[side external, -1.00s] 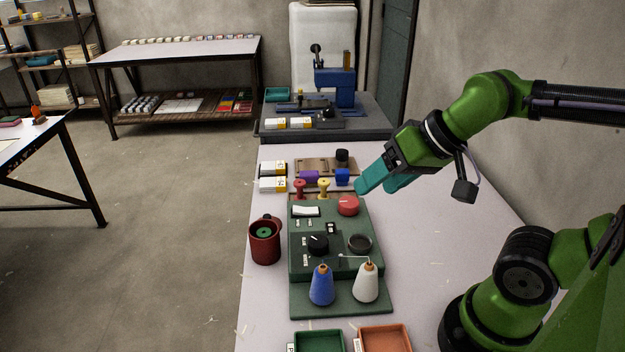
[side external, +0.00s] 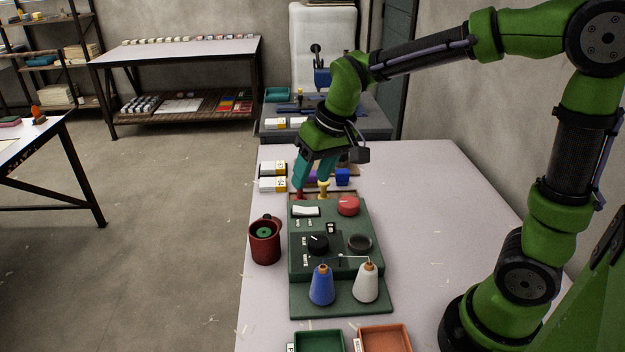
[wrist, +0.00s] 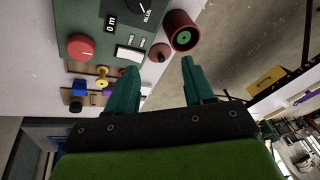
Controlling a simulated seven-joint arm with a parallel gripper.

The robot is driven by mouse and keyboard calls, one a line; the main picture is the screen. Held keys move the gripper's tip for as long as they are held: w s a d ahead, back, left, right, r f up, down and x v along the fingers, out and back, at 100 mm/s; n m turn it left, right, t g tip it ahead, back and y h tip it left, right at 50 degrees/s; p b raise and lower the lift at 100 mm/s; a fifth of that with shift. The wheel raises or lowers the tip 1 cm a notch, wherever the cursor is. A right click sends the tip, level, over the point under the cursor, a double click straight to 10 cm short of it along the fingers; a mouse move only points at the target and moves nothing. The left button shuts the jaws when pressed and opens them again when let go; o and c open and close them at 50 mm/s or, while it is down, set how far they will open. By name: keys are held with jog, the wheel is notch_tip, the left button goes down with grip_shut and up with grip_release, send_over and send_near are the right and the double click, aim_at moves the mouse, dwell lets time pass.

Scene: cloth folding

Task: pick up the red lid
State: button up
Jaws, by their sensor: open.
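A round red cap with a pale line (side external: 348,205), possibly the red lid, sits on the green panel (side external: 377,262); it also shows in the wrist view (wrist: 81,47). My gripper (side external: 311,190) is open and empty, pointing down over that corner. In the wrist view my gripper (wrist: 160,67) has the small red piece just beyond and between its fingertips. I cannot tell their height gap.
A yellow knob-topped piece (side external: 323,186) stands close to my right finger. A dark red cup (side external: 264,243) is left of the panel. Blue (side external: 321,286) and white (side external: 366,283) thread cones stand in front. The table's right side is clear.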

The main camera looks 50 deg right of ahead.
jog(key=w+f+n+h, duration=0.1)
jog(key=w+f, duration=0.3)
jog(key=w, duration=0.5)
jog(key=n, duration=0.1)
send_over(267, 216)
jog(key=s, duration=0.2)
jog(key=shift+g, duration=0.3)
jog(key=x, duration=0.3)
jog(key=s+x, duration=0.1)
jog(key=x, duration=0.2)
jog(key=s+x, duration=0.1)
jog(key=x, duration=0.2)
jog(key=shift+w+f, duration=0.1)
jog(key=shift+f, duration=0.25)
jog(key=shift+x, duration=2.75)
jog(key=shift+d, duration=0.2)
grip_shut()
